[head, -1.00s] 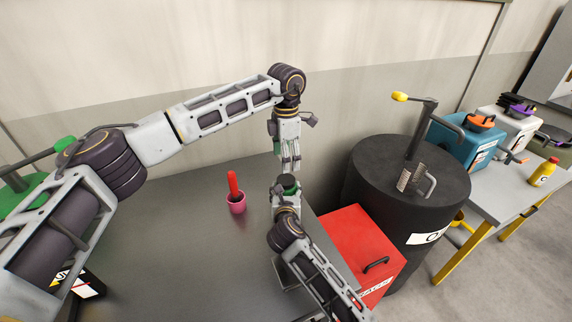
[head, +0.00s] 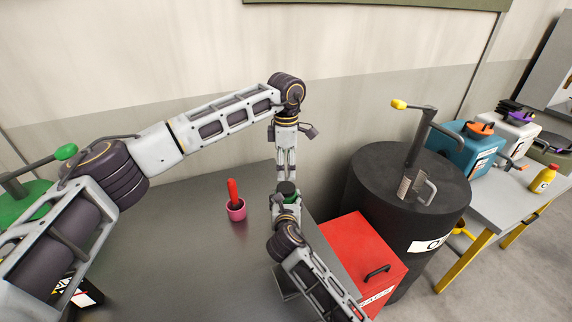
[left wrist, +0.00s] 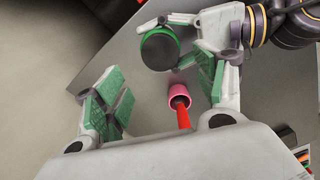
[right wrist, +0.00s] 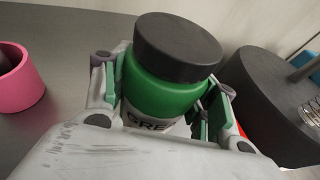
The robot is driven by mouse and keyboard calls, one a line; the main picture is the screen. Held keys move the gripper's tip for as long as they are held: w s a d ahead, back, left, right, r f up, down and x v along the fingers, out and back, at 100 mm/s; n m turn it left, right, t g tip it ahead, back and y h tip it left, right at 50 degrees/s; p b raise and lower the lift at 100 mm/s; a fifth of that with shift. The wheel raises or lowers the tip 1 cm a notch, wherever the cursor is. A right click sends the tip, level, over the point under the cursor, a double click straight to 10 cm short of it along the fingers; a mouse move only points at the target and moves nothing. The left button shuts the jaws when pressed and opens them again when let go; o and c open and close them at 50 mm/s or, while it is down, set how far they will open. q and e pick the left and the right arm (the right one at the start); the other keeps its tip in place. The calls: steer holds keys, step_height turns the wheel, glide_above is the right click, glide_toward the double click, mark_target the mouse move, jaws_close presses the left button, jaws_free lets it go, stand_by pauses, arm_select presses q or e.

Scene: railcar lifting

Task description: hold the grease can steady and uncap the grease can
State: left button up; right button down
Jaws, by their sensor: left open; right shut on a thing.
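The grease can is a green can (right wrist: 165,88) with a wide black cap (right wrist: 178,47) on top, upright in the right wrist view. My right gripper (right wrist: 168,98) is shut around the can's body from the side. In the head view the black cap (head: 287,187) shows above my right gripper (head: 286,203). My left gripper (head: 286,175) points down directly above the cap. In the left wrist view my open left gripper (left wrist: 160,90) has its fingers spread wide, with the cap (left wrist: 160,50) between and beyond them, nearer the right finger. I cannot tell any touch.
A pink cup (head: 237,211) holding a red-handled item (head: 233,190) stands on the grey table (head: 185,250) to the left. A red box (head: 360,255) and a large black drum (head: 410,185) with a pump stand right. The table's left middle is clear.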

mark_target(286, 187)
arm_select(q)
steer(key=shift+f, duration=4)
steer(key=c, duration=1.1)
steer(key=n, duration=0.5)
steer(key=shift+n, duration=2.2)
